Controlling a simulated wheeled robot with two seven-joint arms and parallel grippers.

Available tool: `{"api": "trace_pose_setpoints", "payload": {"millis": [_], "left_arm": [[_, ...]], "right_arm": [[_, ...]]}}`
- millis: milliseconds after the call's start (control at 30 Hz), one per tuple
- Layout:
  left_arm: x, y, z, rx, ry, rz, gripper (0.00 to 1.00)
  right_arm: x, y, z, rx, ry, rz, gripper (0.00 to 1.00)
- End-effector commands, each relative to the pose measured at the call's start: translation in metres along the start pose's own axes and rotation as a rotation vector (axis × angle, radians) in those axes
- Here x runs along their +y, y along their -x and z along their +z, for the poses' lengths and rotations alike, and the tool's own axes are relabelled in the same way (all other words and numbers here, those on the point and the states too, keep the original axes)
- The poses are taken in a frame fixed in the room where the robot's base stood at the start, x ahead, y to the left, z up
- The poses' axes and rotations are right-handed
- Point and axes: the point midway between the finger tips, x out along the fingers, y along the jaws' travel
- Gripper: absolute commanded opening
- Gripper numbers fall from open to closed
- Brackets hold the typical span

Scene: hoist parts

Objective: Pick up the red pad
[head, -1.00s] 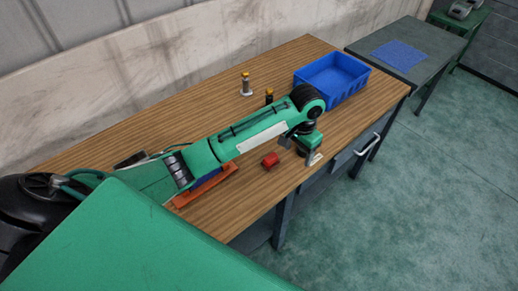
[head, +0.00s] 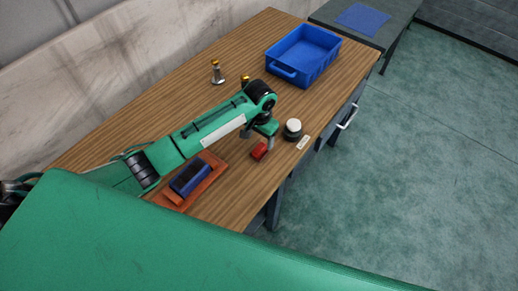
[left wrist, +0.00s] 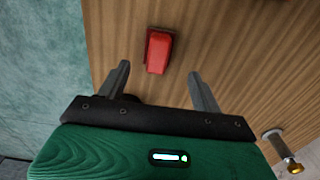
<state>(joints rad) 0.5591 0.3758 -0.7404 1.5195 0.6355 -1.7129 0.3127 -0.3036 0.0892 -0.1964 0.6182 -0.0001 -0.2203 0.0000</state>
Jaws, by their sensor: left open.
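The red pad (head: 259,150) is a small red block lying on the wooden table near its front edge. It also shows in the left wrist view (left wrist: 158,51), just beyond the fingertips and roughly between them. My left gripper (head: 259,138) is over the table, close to the pad, with its fingers pointing down. In the left wrist view the left gripper (left wrist: 160,72) has its two fingers spread apart with nothing between them. My right gripper is in neither view.
A blue bin (head: 303,55) stands at the table's far end. A round white-topped dark part (head: 293,130) sits right of the pad. A dark blue block (head: 190,178) rests on an orange-brown tray (head: 205,187). A yellow-topped metal part (head: 217,72) stands behind the arm.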

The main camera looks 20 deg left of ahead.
Motion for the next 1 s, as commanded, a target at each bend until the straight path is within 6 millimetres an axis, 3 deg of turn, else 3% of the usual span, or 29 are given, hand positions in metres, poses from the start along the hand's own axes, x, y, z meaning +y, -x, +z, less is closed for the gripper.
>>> {"api": "trace_pose_setpoints", "payload": {"millis": [233, 500, 800, 1000], "left_arm": [[0.001, -0.016, 0.003, -0.003, 0.001, 0.000, 0.66], [0.003, -0.052, 0.006, -0.001, 0.000, -0.001, 0.66], [0.003, -0.059, 0.006, 0.001, -0.001, -0.001, 0.66], [0.003, -0.058, 0.006, 0.001, 0.000, -0.001, 0.29]], "right_arm": [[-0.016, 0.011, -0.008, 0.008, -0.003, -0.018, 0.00], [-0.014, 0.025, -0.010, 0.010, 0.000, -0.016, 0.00], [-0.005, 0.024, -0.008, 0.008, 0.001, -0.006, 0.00], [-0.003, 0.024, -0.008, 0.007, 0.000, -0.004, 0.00]]}}
